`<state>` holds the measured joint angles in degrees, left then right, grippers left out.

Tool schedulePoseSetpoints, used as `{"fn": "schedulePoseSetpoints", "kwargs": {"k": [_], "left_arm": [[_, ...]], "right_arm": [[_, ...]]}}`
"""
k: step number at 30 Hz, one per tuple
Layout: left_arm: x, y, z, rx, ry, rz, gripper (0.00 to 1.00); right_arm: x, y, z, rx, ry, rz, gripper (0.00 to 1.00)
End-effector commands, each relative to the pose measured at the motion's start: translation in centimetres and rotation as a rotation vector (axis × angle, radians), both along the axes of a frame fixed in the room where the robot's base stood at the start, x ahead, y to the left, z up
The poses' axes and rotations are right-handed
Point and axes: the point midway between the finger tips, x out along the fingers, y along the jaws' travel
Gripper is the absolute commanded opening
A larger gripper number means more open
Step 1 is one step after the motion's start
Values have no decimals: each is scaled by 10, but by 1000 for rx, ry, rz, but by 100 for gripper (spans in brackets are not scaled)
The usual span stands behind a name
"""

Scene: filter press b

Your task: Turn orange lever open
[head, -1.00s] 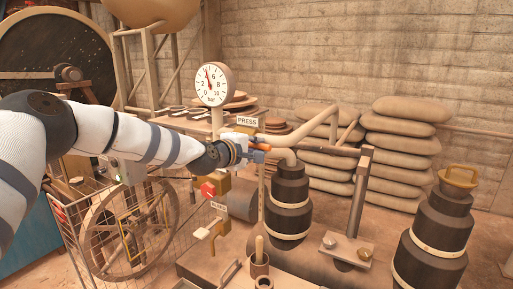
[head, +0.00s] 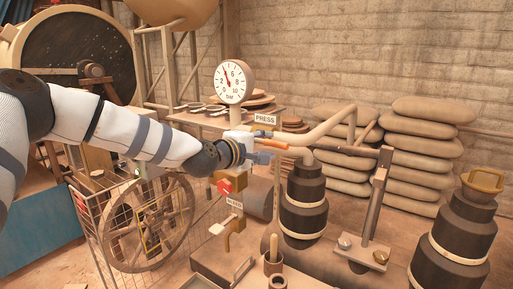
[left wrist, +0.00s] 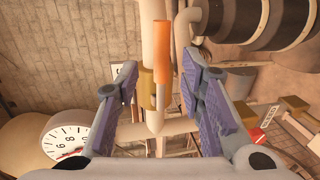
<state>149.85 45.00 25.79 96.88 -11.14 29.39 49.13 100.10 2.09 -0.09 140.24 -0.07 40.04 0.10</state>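The orange lever (head: 272,144) sticks out sideways below the PRESS sign in the head view. In the left wrist view the orange lever (left wrist: 163,52) stands upright in the picture, between my two finger pads, with clear gaps on both sides. My left gripper (head: 264,155) is open at the lever, its blue-grey fingertips just below and beside the orange handle in the head view. In the left wrist view my left gripper (left wrist: 161,75) shows both fingers spread and empty. The lever's pivot is partly hidden behind my gripper in the head view. My right gripper is out of view.
A pressure gauge (head: 234,81) stands above the valve. A red handle (head: 224,186) and a BLEED sign (head: 234,202) are below my gripper. A spoked wheel (head: 150,225) is at left. A dark stepped cylinder (head: 304,203) stands close at right.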

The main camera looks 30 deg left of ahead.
Motion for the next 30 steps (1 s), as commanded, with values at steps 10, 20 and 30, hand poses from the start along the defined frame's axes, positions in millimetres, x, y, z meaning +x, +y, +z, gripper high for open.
{"fn": "schedulePoseSetpoints", "kwargs": {"k": [10, 20, 30], "left_arm": [[-62, 4, 13, -2, 0, -2, 36], [-64, 4, 12, 0, 0, -1, 36], [-101, -42, -97, 215, 241, -141, 36]], "right_arm": [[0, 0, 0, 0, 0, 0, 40], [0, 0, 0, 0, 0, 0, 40], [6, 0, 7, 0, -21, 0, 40]]}}
